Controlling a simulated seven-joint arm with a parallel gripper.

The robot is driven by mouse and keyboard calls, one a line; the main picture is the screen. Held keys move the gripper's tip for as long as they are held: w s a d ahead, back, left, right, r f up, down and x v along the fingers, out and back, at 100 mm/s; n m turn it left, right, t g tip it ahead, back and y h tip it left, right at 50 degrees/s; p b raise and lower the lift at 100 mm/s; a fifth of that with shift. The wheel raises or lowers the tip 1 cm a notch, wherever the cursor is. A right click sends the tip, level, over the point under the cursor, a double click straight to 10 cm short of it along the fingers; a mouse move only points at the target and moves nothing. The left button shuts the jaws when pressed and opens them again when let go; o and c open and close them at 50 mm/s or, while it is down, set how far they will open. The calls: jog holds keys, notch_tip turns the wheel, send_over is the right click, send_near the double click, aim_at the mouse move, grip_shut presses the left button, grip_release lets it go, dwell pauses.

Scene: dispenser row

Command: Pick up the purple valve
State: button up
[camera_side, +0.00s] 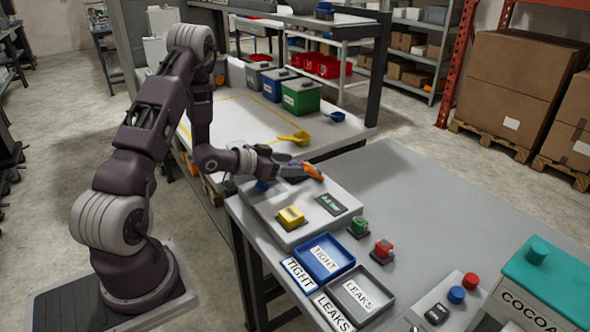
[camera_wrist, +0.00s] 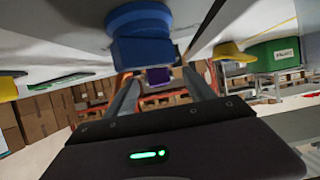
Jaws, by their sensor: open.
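A small purple block (camera_wrist: 158,76), which appears to be the purple valve, shows between the far ends of my two fingers in the wrist view. I cannot tell whether the fingers touch it. My gripper (camera_side: 312,172) is open, low over the back of the white test box in the side view; its fingers also show in the wrist view (camera_wrist: 161,86). In the side view I cannot make out the purple valve, and my gripper covers that area. A blue knob on a blue block (camera_wrist: 140,30) is close in the wrist view.
The white test box (camera_side: 268,222) carries a yellow block (camera_side: 291,217) and a dark display (camera_side: 331,204). A green valve (camera_side: 358,226) and a red valve (camera_side: 382,251) stand beside it. The blue TIGHT tray (camera_side: 345,252) and grey LEAKS tray (camera_side: 385,294) lie in front.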

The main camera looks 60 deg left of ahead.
grip_shut()
